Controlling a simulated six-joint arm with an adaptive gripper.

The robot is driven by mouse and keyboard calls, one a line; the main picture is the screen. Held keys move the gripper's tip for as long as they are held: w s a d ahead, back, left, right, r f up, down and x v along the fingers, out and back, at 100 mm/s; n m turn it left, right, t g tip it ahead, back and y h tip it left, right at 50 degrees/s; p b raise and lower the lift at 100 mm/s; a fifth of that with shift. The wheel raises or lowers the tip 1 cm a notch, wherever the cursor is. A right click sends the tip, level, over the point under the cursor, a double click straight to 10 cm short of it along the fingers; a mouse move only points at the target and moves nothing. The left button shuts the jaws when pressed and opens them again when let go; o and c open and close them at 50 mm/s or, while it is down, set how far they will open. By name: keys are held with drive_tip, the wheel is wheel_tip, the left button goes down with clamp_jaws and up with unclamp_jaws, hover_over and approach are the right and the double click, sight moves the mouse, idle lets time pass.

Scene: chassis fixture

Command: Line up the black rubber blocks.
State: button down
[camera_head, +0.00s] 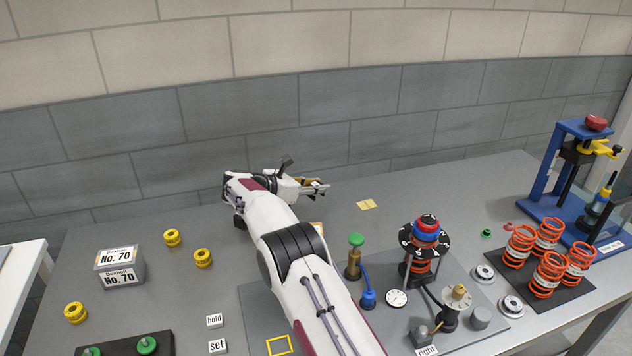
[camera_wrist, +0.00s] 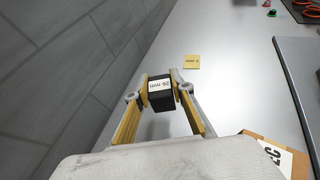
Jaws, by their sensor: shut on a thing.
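My gripper (camera_wrist: 161,88) is shut on a black block (camera_wrist: 161,102) with a white printed label, its text upside down in the wrist view. The yellow-faced fingers press on the block from both sides. In the head view my gripper (camera_head: 318,187) is over the back of the grey table, near the wall, and the block is too small to make out there. The block appears held above the tabletop. I cannot make out any other black rubber block in either view.
A small yellow card (camera_head: 366,204) lies right of my gripper. A brown labelled item (camera_wrist: 265,152) is partly hidden by my arm in the head view. The fixture plate (camera_head: 462,335) with a coil-spring assembly stands to the right. Yellow rings (camera_head: 172,238) and No. 70 boxes (camera_head: 120,257) are left.

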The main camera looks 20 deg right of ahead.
sight(311, 198)
drive_tip(key=shift+f, duration=2.1)
drive_tip(key=shift+f, duration=0.6)
drive_tip(key=c, duration=1.7)
unclamp_jaws()
drive_tip(key=shift+a, duration=0.1)
drive_tip(key=shift+v, duration=5.95)
